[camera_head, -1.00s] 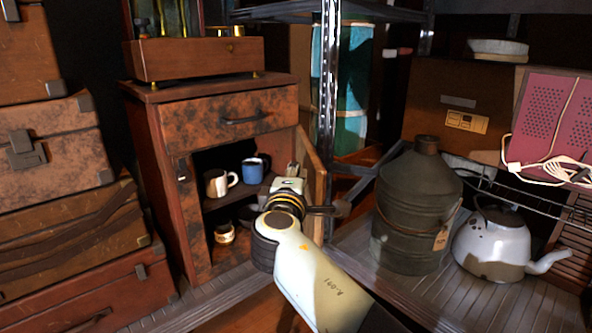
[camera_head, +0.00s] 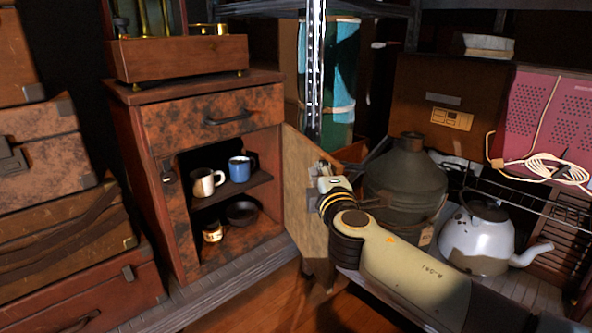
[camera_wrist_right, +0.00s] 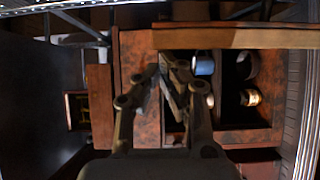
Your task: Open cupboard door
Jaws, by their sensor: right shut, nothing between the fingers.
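The wooden cupboard (camera_head: 175,160) stands at centre left. Its door (camera_head: 303,200) is hinged on the right and stands wide open, with the inside of the cupboard showing. My right gripper (camera_head: 322,172) is beside the door's inner face; the fingers are small and partly hidden by my wrist, so I cannot tell whether they touch it. In the right wrist view the gripper (camera_wrist_right: 168,65) is shut and empty in front of the cupboard, with the door edge (camera_wrist_right: 240,38) across the top. My left gripper is not in view.
Inside are a white mug (camera_head: 203,183), a blue mug (camera_head: 239,168), a dark bowl (camera_head: 242,212) and a small jar (camera_head: 213,231). A metal can (camera_head: 403,185) and a kettle (camera_head: 478,240) stand right of the door. Suitcases (camera_head: 60,220) are stacked at left.

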